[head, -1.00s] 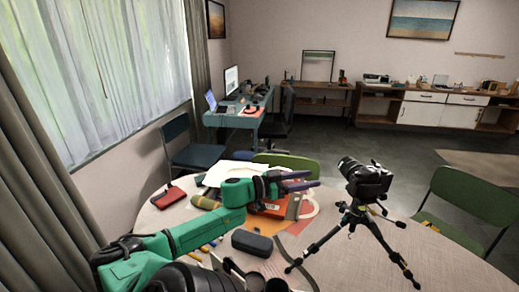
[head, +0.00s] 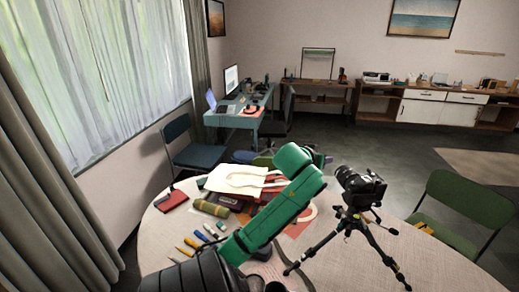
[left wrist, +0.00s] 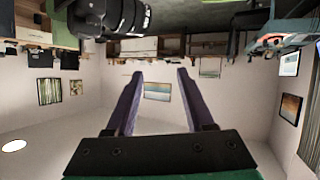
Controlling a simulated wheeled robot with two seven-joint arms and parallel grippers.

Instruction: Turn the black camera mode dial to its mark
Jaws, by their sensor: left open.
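The black camera (head: 362,190) stands on a black tripod (head: 350,222) at the right of the round table, its lens pointing up and left. The mode dial on its top is too small to make out in the head view. In the left wrist view, which looks upside down, the dark lens barrel (left wrist: 112,16) shows at the top left. My left gripper (left wrist: 155,72) is open, with nothing between its two purple fingers. In the head view it is mostly hidden behind my raised green forearm, to the left of the camera and apart from it.
The round table (head: 375,262) holds papers (head: 235,180), a green roll (head: 210,207), several markers and a red item (head: 172,200) on its left side. A green chair (head: 465,205) stands at the right. The table right of the tripod is clear.

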